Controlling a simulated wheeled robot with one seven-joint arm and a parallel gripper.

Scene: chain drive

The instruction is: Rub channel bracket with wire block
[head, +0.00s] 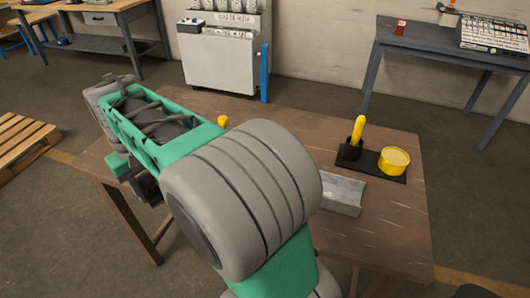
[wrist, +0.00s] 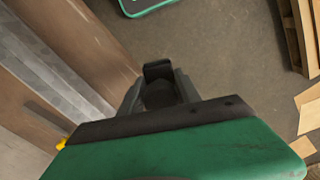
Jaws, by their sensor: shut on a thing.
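The channel bracket (head: 343,194) is a grey metal channel lying on the brown table, partly hidden behind my arm in the head view. My gripper (wrist: 158,82) is shut on a dark block, apparently the wire block (wrist: 158,95), which shows between the fingers in the wrist view. Its bristles cannot be made out. In the head view my gripper is at the table's left side, mostly hidden by my arm and well apart from the bracket. The wrist view shows bare floor beyond the fingers.
A wooden pallet (head: 22,143) lies on the floor at left. A dark bench (head: 440,50) stands at back right.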

